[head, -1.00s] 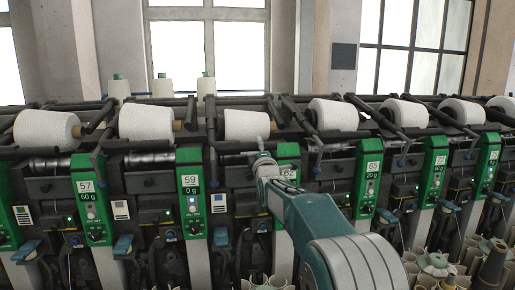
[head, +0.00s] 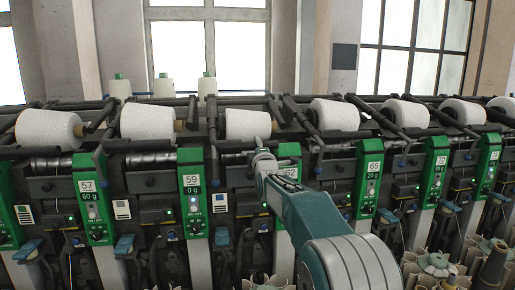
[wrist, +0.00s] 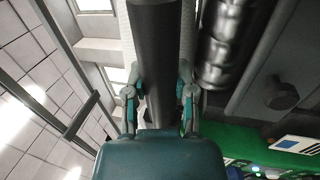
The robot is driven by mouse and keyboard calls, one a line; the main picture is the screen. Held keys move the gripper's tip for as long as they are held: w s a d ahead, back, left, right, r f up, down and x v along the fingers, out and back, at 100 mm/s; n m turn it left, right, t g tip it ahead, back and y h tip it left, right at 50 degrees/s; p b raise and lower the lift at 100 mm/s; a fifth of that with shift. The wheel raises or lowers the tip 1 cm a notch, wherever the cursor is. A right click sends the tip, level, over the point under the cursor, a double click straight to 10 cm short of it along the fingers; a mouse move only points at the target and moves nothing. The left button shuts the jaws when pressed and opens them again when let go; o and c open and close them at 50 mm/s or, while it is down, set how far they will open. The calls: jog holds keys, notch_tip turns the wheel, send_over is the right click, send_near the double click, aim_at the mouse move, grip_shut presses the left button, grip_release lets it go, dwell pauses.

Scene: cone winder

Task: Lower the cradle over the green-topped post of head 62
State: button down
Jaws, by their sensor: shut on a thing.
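My gripper (head: 262,152) is in front of the white cone package (head: 247,124), just left of the green-topped post of head 62 (head: 289,152). My arm hides part of that post and its number. In the wrist view my gripper (wrist: 158,92) has one finger on each side of a dark bar (wrist: 155,45), which looks like part of the cradle, and is shut on it. The bar runs away from the palm. The rest of the cradle is hard to make out in the head view, and the contact is hidden there.
Green-panelled heads 59 (head: 191,190) and 65 (head: 369,185) stand on either side, with dark cradle arms and white packages above. A shiny metal roller (wrist: 217,45) lies close right of the bar. Pale tubes (head: 265,283) stand low in front.

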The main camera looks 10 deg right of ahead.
jog(key=r, duration=0.2)
jog(key=shift+s+r, duration=0.4)
jog(key=shift+c, duration=2.2)
grip_release()
jog(key=shift+d, duration=0.1)
jog(key=v, duration=1.1)
jog(key=shift+s+f, duration=0.3)
jog(key=shift+f, duration=0.15)
